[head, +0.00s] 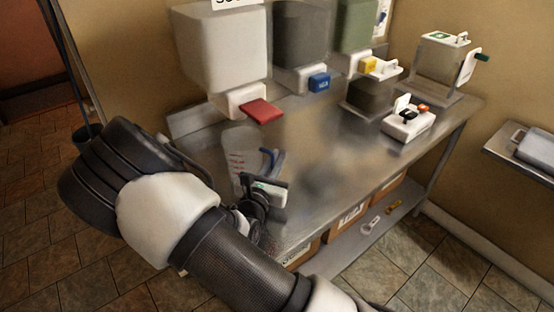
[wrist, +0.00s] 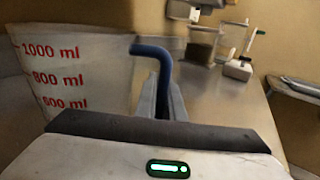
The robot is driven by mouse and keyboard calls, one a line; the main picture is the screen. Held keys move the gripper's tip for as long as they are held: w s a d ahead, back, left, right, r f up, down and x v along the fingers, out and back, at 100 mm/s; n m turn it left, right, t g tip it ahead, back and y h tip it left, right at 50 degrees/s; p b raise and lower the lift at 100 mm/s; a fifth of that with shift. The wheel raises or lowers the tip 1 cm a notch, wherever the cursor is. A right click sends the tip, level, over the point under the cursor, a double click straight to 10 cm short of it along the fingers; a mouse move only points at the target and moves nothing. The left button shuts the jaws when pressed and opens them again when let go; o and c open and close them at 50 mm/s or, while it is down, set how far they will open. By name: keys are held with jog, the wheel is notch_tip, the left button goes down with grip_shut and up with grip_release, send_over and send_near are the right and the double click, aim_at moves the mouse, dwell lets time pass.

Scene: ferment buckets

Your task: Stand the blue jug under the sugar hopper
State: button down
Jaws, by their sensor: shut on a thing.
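A clear jug with red volume marks (head: 238,150) and a blue handle (head: 269,160) is at the bench's near left end, in front of the first hopper. My gripper (head: 264,186) is shut on the handle. In the wrist view the jug wall (wrist: 75,65) fills the left, and the handle (wrist: 153,55) stands between the fingers (wrist: 163,100). The jug looks about upright; I cannot tell if its base touches the bench. The white hopper (head: 222,55) with a red lever (head: 262,111) is behind it; its label is cut off at the top.
A dark hopper with a blue lever (head: 319,82) and a green hopper (head: 356,25) with a yellow lever (head: 368,65) stand further right. A white device (head: 408,122) and a clear container (head: 442,60) are at the far end. The middle of the steel bench (head: 345,165) is clear.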

jog(key=c, duration=1.8)
grip_release()
jog(key=shift+f, duration=0.1)
jog(key=shift+c, duration=0.2)
